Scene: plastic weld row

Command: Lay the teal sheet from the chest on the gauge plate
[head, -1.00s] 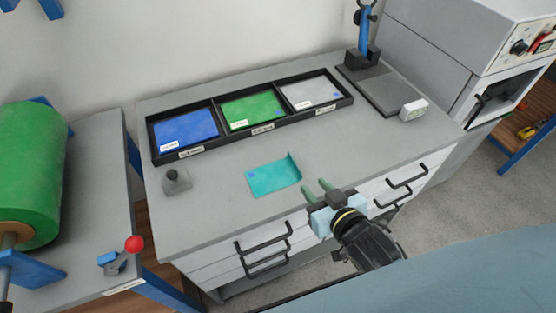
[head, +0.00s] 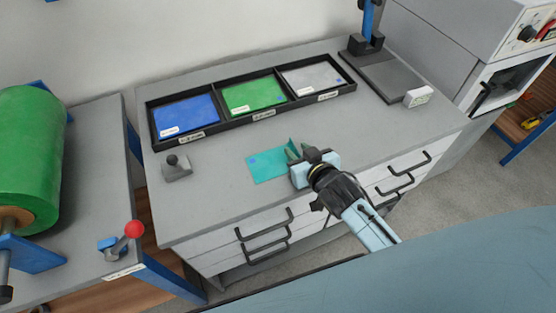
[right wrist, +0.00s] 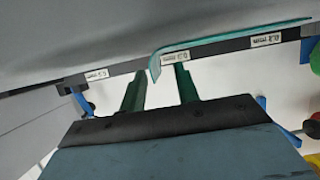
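The teal sheet (head: 263,165) lies on the grey top of the drawer chest (head: 225,200), with its right edge curled upward. My right gripper (head: 297,150) is at that raised edge. In the right wrist view, the two green fingers of my right gripper (right wrist: 160,72) are apart. The bent end of the teal sheet (right wrist: 205,43) shows in the gap between the fingertips; I see no grip on it. The dark grey plate (head: 395,85) under the blue gauge stand lies at the back right of the chest top, bare. My left gripper is not in view.
A black tray (head: 208,138) with blue, green and pale sheets runs along the back. A grey knobbed block (head: 177,170) stands left, and a small white box (head: 418,97) sits at the plate's front corner. The chest top between sheet and plate is clear.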

